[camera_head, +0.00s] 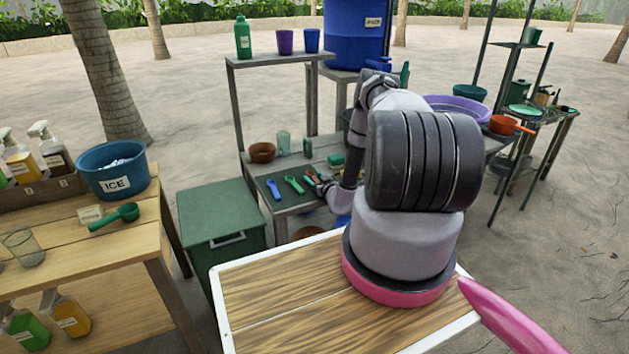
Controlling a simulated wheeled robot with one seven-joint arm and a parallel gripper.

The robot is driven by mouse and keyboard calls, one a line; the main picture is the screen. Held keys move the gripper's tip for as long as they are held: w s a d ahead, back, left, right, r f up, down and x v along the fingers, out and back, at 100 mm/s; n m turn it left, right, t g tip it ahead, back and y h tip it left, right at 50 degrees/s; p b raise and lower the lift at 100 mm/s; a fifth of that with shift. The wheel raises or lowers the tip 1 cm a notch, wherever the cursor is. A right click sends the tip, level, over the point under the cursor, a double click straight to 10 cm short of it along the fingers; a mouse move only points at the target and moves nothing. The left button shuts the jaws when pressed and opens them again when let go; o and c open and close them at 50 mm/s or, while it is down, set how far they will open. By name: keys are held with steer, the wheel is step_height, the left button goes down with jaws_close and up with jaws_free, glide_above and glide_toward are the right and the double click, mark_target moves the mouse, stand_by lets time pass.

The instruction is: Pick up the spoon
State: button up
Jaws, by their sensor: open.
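A blue spoon-like utensil (274,190) and a green one (294,184) lie side by side on the low grey table (262,174). I cannot tell for sure which is the task's spoon. My gripper (316,182) is small in view, at the end of my arm, low over the table just right of the green utensil. It is open. Small brownish-red items show at its fingers, and I cannot make out whether it touches them. My forearm hides part of the table to the right.
A brown bowl (262,152) and a glass (283,141) stand behind the utensils. A shelf (270,60) with cups rises above. A green box (220,222) stands left of the table. A wooden table (80,240) with an ice tub (112,170) and green scoop (115,217) is farther left.

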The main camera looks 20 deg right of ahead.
jaws_close()
steer(key=shift+r, duration=0.35)
stand_by(0.4)
steer(key=shift+s, duration=0.15)
